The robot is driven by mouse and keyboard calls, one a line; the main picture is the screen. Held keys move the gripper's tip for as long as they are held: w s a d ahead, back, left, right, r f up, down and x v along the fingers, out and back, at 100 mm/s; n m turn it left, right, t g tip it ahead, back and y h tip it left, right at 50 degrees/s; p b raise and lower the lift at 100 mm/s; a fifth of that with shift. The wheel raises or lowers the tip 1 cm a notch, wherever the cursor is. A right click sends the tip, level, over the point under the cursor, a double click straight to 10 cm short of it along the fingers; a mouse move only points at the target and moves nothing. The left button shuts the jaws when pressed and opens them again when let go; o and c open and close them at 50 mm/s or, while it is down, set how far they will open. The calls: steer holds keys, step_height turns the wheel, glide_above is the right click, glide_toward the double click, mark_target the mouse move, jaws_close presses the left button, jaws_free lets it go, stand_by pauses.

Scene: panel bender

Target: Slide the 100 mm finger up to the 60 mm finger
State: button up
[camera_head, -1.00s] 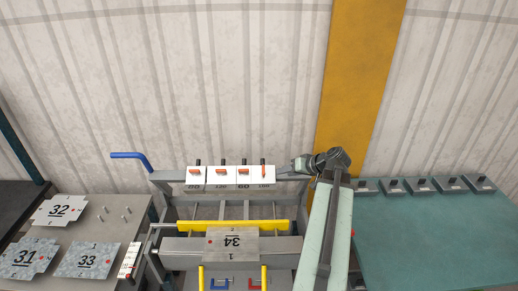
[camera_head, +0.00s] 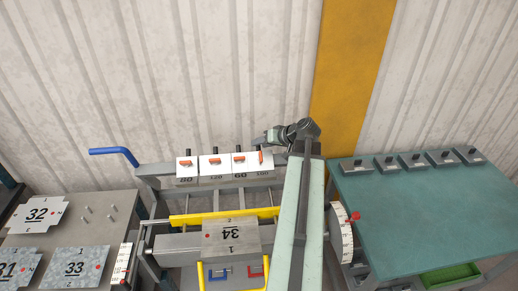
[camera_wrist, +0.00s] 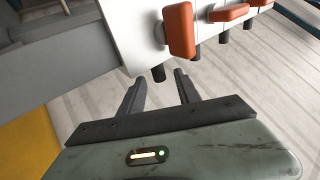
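The 100 mm finger (camera_head: 261,170) is the rightmost white block on the machine's beam. Its orange lever stands upright, unlike the sideways levers of the others. The 60 mm finger (camera_head: 239,170) is directly left of it; I cannot tell whether a narrow gap separates them. My gripper (camera_head: 268,137) is behind and above the 100 mm finger. In the wrist view my gripper (camera_wrist: 160,84) is open and empty, its tips just short of a black post (camera_wrist: 158,73) on the nearest white block. That block's orange lever (camera_wrist: 181,30) is close above.
The fingers marked 120 (camera_head: 214,172) and 80 (camera_head: 186,174) stand further left on the beam. Plate 34 (camera_head: 231,240) lies in front, by a yellow bar (camera_head: 190,219). A blue handle (camera_head: 112,151) sticks out left. A teal table (camera_head: 420,210) is on the right.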

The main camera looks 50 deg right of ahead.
steer(key=x, duration=0.2)
steer(key=shift+w+f+b, duration=0.3)
steer(key=shift+b, duration=0.05)
steer(key=shift+s+r, duration=0.1)
steer(key=shift+s, duration=0.05)
steer(key=shift+c, duration=0.7)
jaws_close()
